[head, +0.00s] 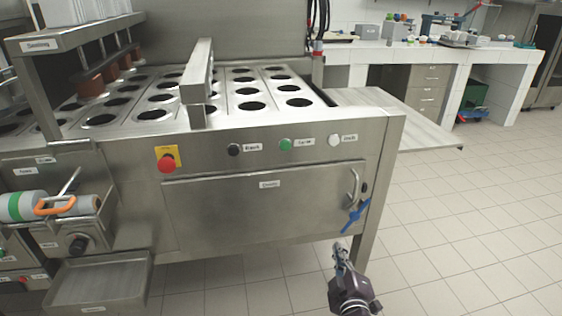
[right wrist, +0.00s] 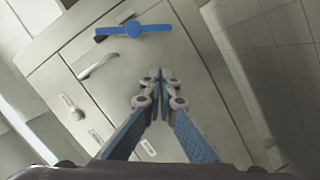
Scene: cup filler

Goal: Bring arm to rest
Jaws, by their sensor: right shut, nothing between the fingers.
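My right gripper (head: 338,246) is low in front of the machine's right front corner in the head view. Its fingertips (right wrist: 160,76) meet in the right wrist view. It is shut and empty, apart from the machine front. The steel cup-filling machine (head: 230,220) has a front door (head: 265,205) that looks closed, with a metal handle (head: 352,188) at its right. A blue latch (head: 353,216) hangs below that handle, and it also shows in the right wrist view (right wrist: 132,30). My left gripper is not in view.
A red emergency button (head: 167,162) and black, green and white buttons line the machine front. A steel tray (head: 98,284) juts out low at the left. A side shelf (head: 400,115) extends right. The tiled floor (head: 460,230) at the right is clear.

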